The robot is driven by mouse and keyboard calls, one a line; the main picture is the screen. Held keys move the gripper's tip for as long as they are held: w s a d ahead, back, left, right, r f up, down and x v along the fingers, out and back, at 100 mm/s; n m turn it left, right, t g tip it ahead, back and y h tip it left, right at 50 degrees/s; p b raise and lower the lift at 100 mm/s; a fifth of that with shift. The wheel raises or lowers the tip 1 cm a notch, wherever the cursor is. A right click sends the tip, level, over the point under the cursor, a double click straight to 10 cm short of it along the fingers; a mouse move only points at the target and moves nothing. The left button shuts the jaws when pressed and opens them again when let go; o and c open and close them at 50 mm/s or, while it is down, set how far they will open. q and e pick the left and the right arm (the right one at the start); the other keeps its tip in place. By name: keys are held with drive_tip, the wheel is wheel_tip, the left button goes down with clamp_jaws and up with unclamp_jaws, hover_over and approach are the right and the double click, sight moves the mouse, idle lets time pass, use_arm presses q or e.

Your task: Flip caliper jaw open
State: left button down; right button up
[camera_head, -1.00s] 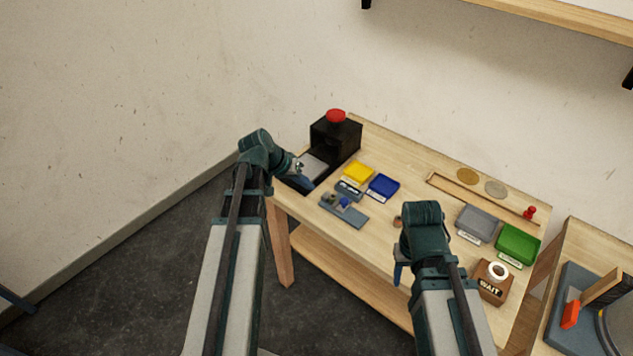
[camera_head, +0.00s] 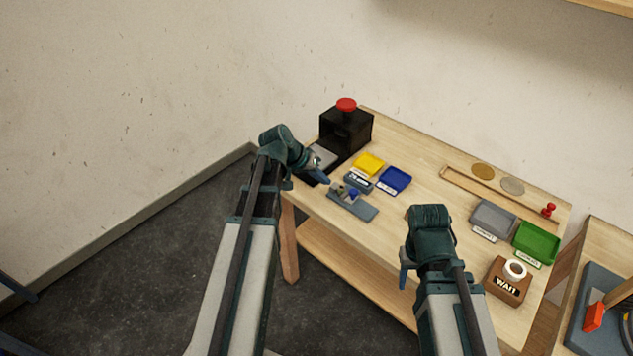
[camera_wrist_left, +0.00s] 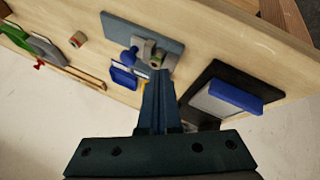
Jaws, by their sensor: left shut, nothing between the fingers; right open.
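A blue-grey plate (camera_head: 360,208) near the table's front edge carries a small grey fitting and a blue knob (camera_head: 353,194). This looks like the caliper, but I cannot tell its jaw's position. The left wrist view also shows the plate (camera_wrist_left: 170,27), the grey fitting (camera_wrist_left: 152,52) and the blue knob (camera_wrist_left: 128,57). My left gripper (camera_head: 323,178) is shut and empty, just left of the fitting. In the wrist view its tips (camera_wrist_left: 159,76) overlap the fitting's edge; contact is unclear. My right gripper (camera_head: 404,277) is open over the table's front edge.
Yellow (camera_head: 369,164) and blue (camera_head: 394,181) trays and a small labelled box (camera_head: 357,182) sit just behind the plate. A black box with a red button (camera_head: 346,104) stands behind left.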

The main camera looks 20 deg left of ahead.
sight(351, 195)
use_arm(q)
drive_tip(key=b+x, duration=0.2)
drive_tip(key=x, duration=0.1)
drive_tip(key=shift+f, duration=0.3)
drive_tip(key=shift+w+d, duration=0.1)
drive_tip(key=shift+d, duration=0.9)
drive_tip(key=shift+w+d, duration=0.15)
drive_tip(key=shift+d, duration=0.8)
use_arm(e)
wheel_tip(351, 195, down, 3)
drive_tip(key=shift+f, duration=0.1)
use_arm(q)
drive_tip(key=d, duration=0.1)
drive_tip(key=s+d, duration=0.1)
drive_tip(key=d, duration=0.2)
drive_tip(key=shift+s, duration=0.25)
drive_tip(key=shift+a, duration=0.15)
use_arm(e)
drive_tip(key=shift+a, duration=0.15)
